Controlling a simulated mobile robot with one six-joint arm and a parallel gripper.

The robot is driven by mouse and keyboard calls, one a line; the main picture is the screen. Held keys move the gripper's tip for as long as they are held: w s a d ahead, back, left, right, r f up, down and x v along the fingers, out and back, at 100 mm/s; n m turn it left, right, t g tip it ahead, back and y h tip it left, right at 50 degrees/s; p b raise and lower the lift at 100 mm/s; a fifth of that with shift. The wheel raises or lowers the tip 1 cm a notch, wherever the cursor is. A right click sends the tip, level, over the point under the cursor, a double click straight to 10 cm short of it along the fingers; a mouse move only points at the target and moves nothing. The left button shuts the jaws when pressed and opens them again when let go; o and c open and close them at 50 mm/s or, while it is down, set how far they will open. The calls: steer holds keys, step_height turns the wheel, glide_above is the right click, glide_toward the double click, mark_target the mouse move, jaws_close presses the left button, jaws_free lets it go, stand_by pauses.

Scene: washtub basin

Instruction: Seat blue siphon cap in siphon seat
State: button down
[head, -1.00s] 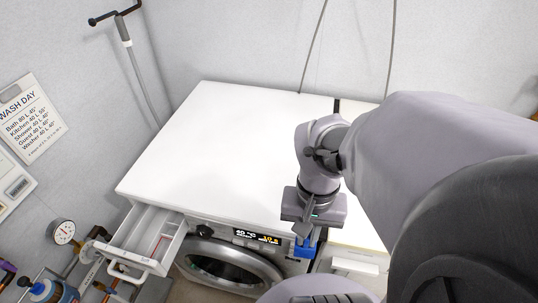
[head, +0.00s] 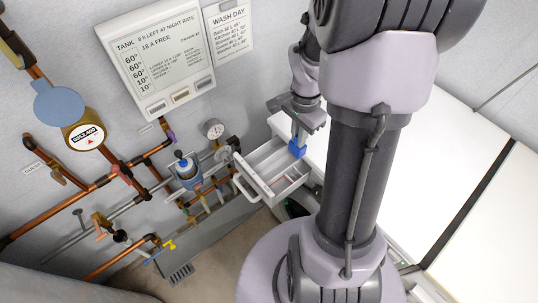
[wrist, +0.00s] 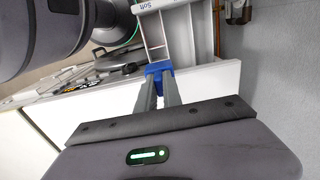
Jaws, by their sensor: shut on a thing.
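The blue siphon cap (head: 297,150) is held between the fingertips of my gripper (head: 298,138). It hangs at the back right of the open drawer (head: 262,192); I cannot tell whether it touches the drawer. In the wrist view the cap (wrist: 158,68) sits at the tips of my two fingers (wrist: 158,85). Beyond it lies the drawer (wrist: 165,22), with a "Soft" label on its front. The drawer has long compartments with white dividers. I cannot make out the siphon seat.
The white machine top (head: 455,110) spreads to the right. A notice board (head: 155,60) hangs above. Floor shows below the drawer.

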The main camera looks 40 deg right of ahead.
mark_target(298, 149)
steer(key=f+b, duration=0.2)
steer(key=f, duration=0.3)
steer(key=f+b, duration=0.2)
steer(key=f, duration=0.4)
steer(key=f+b, duration=0.3)
steer(key=f, duration=0.3)
steer(key=shift+s+d+f, duration=0.1)
steer(key=shift+s+f, duration=0.1)
steer(key=shift+s, duration=0.05)
steer(key=c, duration=1.8)
jaws_free()
steer(key=shift+r, duration=0.1)
step_height(298, 149, up, 12)
steer(key=p, duration=0.5)
steer(key=shift+f+p, duration=0.25)
steer(key=shift+p, duration=0.05)
steer(key=shift+r, duration=0.5)
